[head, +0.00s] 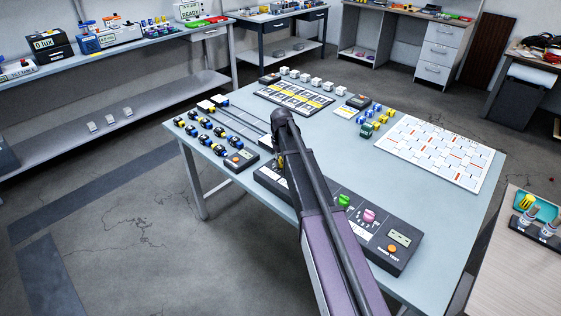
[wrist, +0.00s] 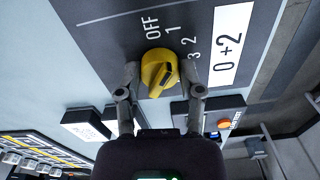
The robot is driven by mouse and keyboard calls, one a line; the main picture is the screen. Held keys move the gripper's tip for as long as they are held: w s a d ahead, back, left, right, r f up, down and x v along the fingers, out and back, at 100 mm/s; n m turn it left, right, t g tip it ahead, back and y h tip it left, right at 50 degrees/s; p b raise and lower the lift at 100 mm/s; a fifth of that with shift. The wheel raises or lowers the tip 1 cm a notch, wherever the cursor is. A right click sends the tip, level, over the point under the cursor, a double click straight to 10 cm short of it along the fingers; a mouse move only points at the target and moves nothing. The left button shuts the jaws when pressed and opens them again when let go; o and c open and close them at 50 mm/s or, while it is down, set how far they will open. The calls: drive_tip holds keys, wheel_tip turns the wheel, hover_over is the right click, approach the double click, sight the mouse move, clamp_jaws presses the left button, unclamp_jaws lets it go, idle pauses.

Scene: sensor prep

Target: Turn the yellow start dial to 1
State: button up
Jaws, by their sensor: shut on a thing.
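The yellow start dial (wrist: 160,72) sits on a dark panel (wrist: 110,40) in the wrist view. Labels OFF, 1, 2 and 3 run in an arc above it and to its right. A dark mark shows on the dial's face, but I cannot tell for sure which label it points to. My gripper (wrist: 160,75) has one finger on each side of the dial and is shut on it. In the head view my arm covers most of the dial and the middle of the panel (head: 405,262).
A white "0 + 2" label (wrist: 231,45) lies right of the dial. The panel also carries a green knob (head: 343,201), a pink knob (head: 369,215) and an orange button (head: 391,249). Several blue-black parts (head: 205,139) and a white grid board (head: 440,152) lie on the table.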

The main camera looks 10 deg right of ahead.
drive_tip(key=shift+s+a, duration=0.1)
drive_tip(key=shift+s, duration=0.05)
drive_tip(key=o, duration=1.2)
drive_tip(key=shift+c, duration=0.2)
drive_tip(key=shift+r, duration=0.1)
